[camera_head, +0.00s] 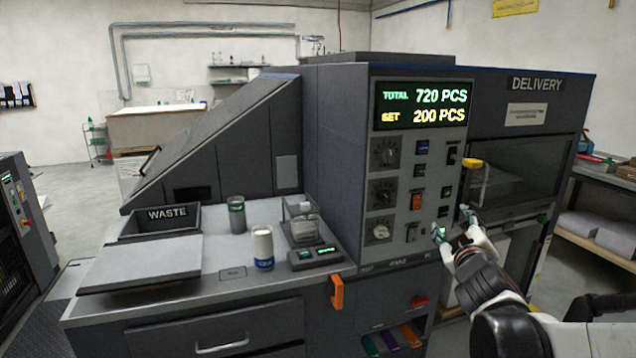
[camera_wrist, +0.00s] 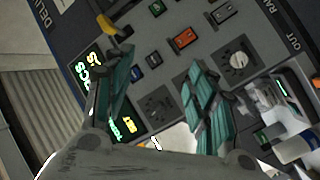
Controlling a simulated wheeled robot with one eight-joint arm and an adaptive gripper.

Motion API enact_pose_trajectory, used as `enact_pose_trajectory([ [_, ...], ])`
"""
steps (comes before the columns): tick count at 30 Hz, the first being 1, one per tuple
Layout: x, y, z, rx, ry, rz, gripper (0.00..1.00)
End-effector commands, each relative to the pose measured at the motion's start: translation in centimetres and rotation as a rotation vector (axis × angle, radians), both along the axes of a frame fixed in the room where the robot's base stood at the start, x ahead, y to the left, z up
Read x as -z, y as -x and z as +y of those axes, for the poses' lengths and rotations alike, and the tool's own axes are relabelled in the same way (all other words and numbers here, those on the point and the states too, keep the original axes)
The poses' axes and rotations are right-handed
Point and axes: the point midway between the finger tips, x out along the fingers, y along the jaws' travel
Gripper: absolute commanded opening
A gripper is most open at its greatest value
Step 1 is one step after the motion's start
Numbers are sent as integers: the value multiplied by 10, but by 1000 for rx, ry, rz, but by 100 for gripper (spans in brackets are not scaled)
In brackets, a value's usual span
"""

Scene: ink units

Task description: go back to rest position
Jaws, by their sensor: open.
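My gripper (camera_head: 453,224) is in front of the lower right of the grey machine's control panel (camera_head: 415,160) in the head view. In the wrist view my gripper (camera_wrist: 158,100) has its two green-padded fingers spread well apart with nothing between them. The panel behind the fingers shows knobs, an orange switch (camera_wrist: 184,38) and a lit display (camera_wrist: 93,80). The orange switch also shows in the head view (camera_head: 417,199). I cannot tell whether a fingertip touches the panel.
A counter (camera_head: 215,262) left of the panel bears a waste bin (camera_head: 160,222), a white and blue container (camera_head: 262,247), a grey-green jar (camera_head: 237,214) and a small device (camera_head: 304,223). An orange handle (camera_head: 337,292) sticks out at the counter's front. A yellow handle (camera_head: 472,162) projects beside the delivery window.

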Motion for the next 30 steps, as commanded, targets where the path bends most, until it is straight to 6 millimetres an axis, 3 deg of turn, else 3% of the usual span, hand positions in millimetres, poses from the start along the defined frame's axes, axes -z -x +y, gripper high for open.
enact_pose_trajectory([
  [5,10,52,1,94,-181,121,52],
  [11,40,118,18,166,-382,297,52],
  [21,99,236,78,185,-667,635,52],
  [25,110,263,94,177,-721,713,52],
  [30,115,274,102,170,-743,748,52],
])
